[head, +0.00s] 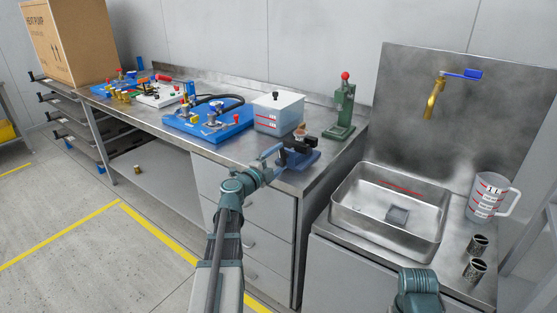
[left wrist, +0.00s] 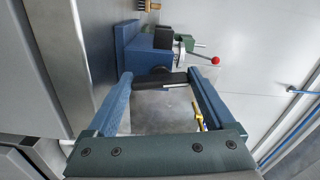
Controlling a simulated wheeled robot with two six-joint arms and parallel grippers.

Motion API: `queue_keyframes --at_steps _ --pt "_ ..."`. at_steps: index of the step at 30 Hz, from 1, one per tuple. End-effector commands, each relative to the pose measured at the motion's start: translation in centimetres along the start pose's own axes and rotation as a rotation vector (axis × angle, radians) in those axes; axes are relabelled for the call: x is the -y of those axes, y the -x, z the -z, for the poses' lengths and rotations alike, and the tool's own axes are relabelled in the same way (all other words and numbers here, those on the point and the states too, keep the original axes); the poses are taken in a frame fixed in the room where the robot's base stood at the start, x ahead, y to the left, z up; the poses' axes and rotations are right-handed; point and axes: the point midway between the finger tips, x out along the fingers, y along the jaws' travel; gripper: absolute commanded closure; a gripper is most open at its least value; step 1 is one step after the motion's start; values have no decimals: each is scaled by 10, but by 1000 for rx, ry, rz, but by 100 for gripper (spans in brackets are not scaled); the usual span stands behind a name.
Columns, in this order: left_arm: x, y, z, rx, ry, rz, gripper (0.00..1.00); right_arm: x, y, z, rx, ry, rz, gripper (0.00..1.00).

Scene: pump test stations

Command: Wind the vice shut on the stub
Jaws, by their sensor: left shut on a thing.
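The blue bench vice (head: 303,160) stands at the front right corner of the steel workbench. It also shows in the left wrist view (left wrist: 140,58), beyond my fingers. My left gripper (head: 275,151) is at the vice's front left side, its blue fingers reaching toward it. In the left wrist view my left gripper (left wrist: 161,77) has its two fingers at the ends of a dark crossbar, the vice handle (left wrist: 172,79), and is shut on it. My right gripper is out of view.
A green press (head: 342,110) with a red knob stands behind the vice. A translucent tank (head: 279,114) and a blue pump board (head: 208,120) are to its left. A steel sink (head: 388,212), a measuring jug (head: 488,197) and two metal cups (head: 475,268) are at the right.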

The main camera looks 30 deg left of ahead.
Motion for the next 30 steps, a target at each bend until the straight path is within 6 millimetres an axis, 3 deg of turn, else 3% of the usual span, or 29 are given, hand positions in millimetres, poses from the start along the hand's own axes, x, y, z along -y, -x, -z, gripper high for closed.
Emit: queue_keyframes --at_steps 19,20,21,22,30 --pt "-1 2 2 -2 -52 -3 68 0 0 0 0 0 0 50" --pt "-1 2 2 -2 -52 -3 11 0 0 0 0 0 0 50" --pt "-1 2 1 -2 -51 -3 4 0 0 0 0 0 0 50" --pt "-1 1 1 -2 -51 -3 0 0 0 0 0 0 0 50" --pt "0 3 1 0 -49 -1 0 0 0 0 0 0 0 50"
